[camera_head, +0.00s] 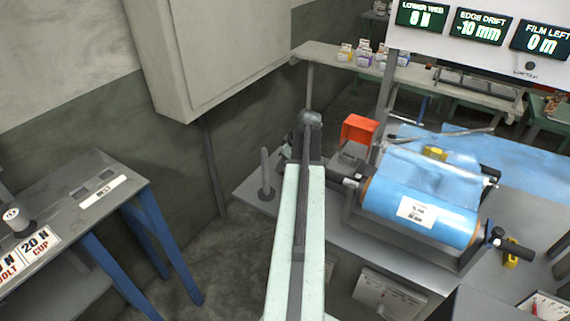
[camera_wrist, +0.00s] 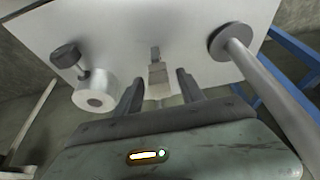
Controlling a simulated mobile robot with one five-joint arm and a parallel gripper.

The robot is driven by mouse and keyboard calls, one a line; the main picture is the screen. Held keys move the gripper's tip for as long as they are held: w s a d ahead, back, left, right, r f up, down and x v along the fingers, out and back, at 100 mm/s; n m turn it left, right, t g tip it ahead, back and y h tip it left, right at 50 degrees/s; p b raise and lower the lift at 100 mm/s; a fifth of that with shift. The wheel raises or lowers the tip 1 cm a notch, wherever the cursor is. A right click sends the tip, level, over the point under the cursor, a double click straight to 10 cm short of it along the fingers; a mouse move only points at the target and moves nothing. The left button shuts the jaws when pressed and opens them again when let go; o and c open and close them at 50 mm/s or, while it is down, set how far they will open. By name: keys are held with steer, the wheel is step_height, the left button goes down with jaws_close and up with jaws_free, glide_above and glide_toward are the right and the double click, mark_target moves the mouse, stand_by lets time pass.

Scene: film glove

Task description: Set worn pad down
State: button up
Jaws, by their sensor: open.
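In the wrist view my gripper (camera_wrist: 159,76) is open. Its two dark fingers stand apart on either side of a small block (camera_wrist: 158,78), grey above and pale beige below. The block lies in front of a light grey plate (camera_wrist: 190,30), with a gap visible between it and each finger. It may be the worn pad, but its wear is too small to make out. I cannot tell whether it rests on the plate. In the head view my arm reaches toward the middle, and the fingers and block cannot be made out there.
In the wrist view, a metal cylinder (camera_wrist: 96,95) with a black knob (camera_wrist: 66,55) is left; a collared rod (camera_wrist: 262,75) is right. In the head view, a blue film roll (camera_head: 420,195) and orange part (camera_head: 359,129) lie right of my arm. A blue-legged bench (camera_head: 85,215) stands left.

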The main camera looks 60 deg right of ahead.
steer(key=p+v, duration=1.1)
steer(key=v, duration=0.1)
steer(key=shift+r, duration=0.15)
